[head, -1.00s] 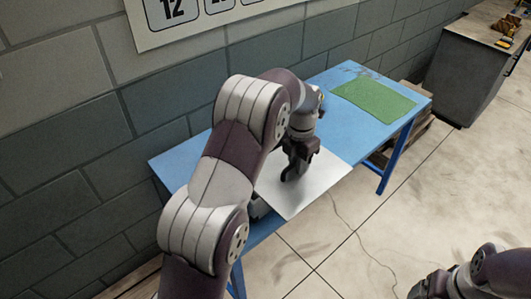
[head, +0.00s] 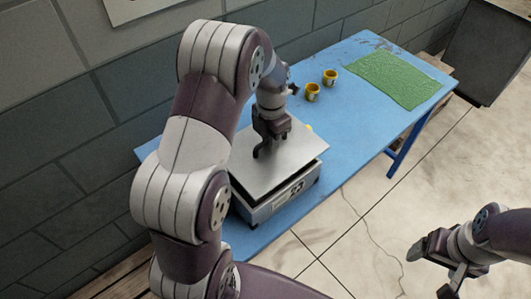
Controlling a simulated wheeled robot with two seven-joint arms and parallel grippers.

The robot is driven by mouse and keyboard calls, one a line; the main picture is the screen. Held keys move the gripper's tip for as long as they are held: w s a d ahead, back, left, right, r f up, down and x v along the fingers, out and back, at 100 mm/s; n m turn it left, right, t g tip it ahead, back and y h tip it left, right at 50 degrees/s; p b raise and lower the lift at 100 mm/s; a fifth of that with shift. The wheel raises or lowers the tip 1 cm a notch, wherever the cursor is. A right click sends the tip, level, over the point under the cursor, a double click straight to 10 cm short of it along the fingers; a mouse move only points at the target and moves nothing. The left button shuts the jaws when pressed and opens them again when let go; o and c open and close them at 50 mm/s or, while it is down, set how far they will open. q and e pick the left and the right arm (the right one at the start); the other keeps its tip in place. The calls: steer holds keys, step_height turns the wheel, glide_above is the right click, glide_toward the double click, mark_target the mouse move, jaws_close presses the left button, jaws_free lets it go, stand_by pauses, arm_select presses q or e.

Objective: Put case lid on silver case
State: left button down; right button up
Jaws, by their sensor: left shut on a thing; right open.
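The case lid (head: 296,151) is a flat, pale silver sheet. My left gripper (head: 264,154) is shut on it from above, near its middle. The silver case (head: 272,206) stands on the blue table under the lid, with a dark label on its front. A dark strip shows between the lid's front right edge and the case; I cannot tell whether they touch. The back and left of the case are hidden by the lid and my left arm. My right gripper (head: 434,268) is open and empty, over the floor at the lower right.
The blue table (head: 345,125) runs along a block wall. A green mat (head: 400,78) covers the far end. A dark cabinet (head: 490,55) stands beyond.

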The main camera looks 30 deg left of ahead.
mark_target(266, 149)
arm_select(q)
steer(key=shift+s+a+f, duration=0.25)
steer(key=shift+a+f, duration=0.15)
steer(key=shift+s+f, duration=0.15)
steer(key=shift+f, duration=0.1)
steer(key=f, duration=0.2)
steer(key=f+p, duration=0.1)
steer(key=shift+s+d+f, duration=0.15)
steer(key=shift+s+f, duration=0.05)
steer(key=shift+s, duration=0.1)
steer(key=shift+w+f, duration=0.2)
steer(key=shift+s+f, duration=0.1)
steer(key=shift+f, duration=0.1)
steer(key=c, duration=1)
jaws_free()
steer(key=shift+c, duration=0.2)
